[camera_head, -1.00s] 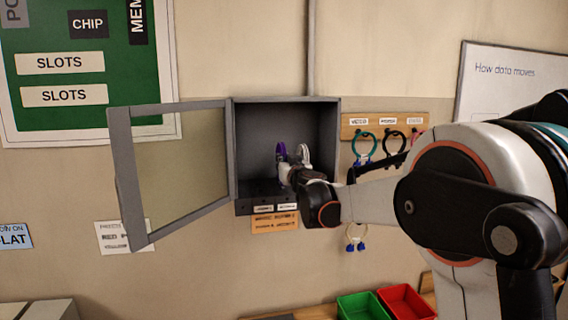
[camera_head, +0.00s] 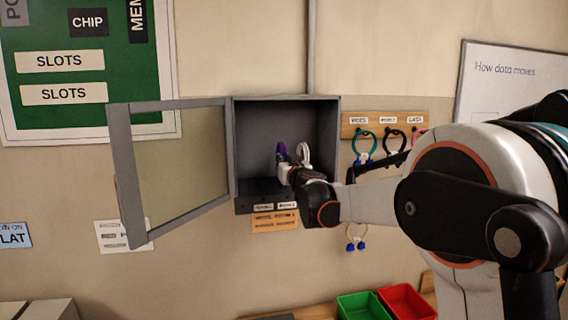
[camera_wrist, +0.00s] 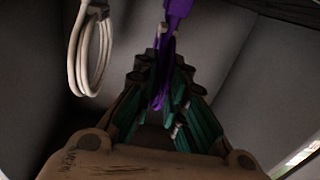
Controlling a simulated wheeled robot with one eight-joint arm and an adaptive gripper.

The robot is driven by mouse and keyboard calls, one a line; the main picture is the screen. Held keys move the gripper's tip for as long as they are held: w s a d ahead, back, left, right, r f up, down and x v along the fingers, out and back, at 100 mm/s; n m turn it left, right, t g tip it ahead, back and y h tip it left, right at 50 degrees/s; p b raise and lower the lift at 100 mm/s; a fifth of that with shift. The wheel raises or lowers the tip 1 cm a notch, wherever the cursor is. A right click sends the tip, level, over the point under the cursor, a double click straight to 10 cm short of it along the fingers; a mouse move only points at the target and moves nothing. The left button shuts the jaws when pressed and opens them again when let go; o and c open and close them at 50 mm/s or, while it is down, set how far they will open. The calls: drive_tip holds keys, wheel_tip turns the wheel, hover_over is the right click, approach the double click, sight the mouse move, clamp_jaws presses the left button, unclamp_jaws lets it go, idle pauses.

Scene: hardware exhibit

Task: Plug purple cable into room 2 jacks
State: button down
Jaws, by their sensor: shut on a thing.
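The purple cable (camera_head: 282,149) is inside the open grey wall box (camera_head: 236,150), in its lower part. My gripper (camera_head: 287,172) reaches into the box from the right. In the wrist view the purple cable (camera_wrist: 178,12) runs down between the fingers of my gripper (camera_wrist: 163,75), which are shut on it. A white coiled cable (camera_head: 304,152) is just right of the purple one; in the wrist view the white cable (camera_wrist: 88,50) hangs at the upper left, apart from the fingers. The jacks and the purple cable's plug end cannot be made out. Two small labels (camera_head: 276,207) are on the box's lower front.
The box's glazed door (camera_head: 180,165) stands open to the left. A wooden rack (camera_head: 384,121) with looped cables hangs to the right, behind my arm. A green bin (camera_head: 362,306) and a red bin (camera_head: 406,301) stand below.

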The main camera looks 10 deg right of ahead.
idle(0.4)
drive_tip(key=c, duration=0.9)
unclamp_jaws()
drive_tip(key=shift+s, duration=0.15)
drive_tip(key=s, duration=0.7)
drive_tip(key=shift+s+d+b, duration=0.15)
drive_tip(key=shift+b, duration=0.15)
idle(0.3)
